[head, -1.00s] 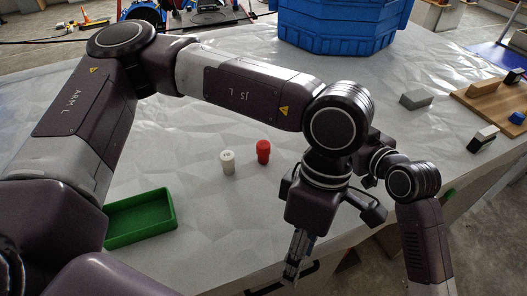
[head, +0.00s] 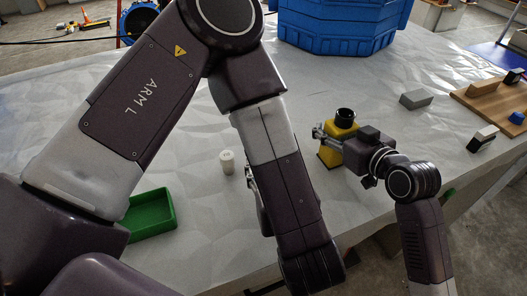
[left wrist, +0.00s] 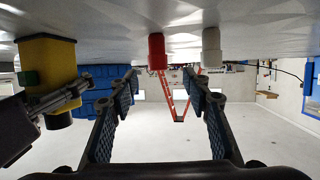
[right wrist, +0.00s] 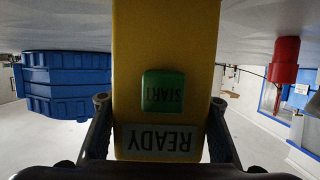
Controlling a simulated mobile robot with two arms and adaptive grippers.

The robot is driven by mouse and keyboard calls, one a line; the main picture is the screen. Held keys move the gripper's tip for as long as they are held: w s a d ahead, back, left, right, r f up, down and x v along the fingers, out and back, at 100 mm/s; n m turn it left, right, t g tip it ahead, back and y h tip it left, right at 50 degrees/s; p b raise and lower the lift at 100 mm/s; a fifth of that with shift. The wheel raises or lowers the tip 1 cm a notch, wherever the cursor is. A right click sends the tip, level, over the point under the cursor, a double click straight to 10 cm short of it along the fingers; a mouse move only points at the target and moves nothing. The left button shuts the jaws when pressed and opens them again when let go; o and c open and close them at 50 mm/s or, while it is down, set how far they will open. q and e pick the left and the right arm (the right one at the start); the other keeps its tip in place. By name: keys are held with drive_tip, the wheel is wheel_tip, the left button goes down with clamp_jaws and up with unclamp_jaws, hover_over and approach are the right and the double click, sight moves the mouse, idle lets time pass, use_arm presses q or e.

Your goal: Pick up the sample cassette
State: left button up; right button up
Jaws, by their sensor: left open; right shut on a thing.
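No part is plainly marked as the sample cassette, and I cannot tell which thing it is. A red capped cylinder (left wrist: 157,52) stands on the table beside a white capped cylinder (left wrist: 211,46). The white one also shows in the head view (head: 227,162); the red one is hidden there behind my left arm. My left gripper (left wrist: 160,80) is open and empty, low over the table, with the red cylinder ahead between its fingers. My right gripper (right wrist: 159,102) is shut on a yellow box (right wrist: 165,40) with a green START button (right wrist: 163,92) and a READY label.
A green tray (head: 172,210) lies left of the white cylinder. A big blue bin (head: 340,30) stands at the back. A grey block (head: 416,99), a black-and-white block (head: 482,138) and a wooden board (head: 495,110) are at the right. My left arm crosses the table's middle.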

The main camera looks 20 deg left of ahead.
use_arm(q)
drive_tip(key=x, duration=0.4)
drive_tip(key=shift+s, duration=0.1)
drive_tip(key=x, duration=0.5)
drive_tip(key=shift+d+f, duration=0.15)
drive_tip(key=shift+f, duration=0.05)
drive_tip(key=shift+d, duration=0.1)
drive_tip(key=c, duration=1.1)
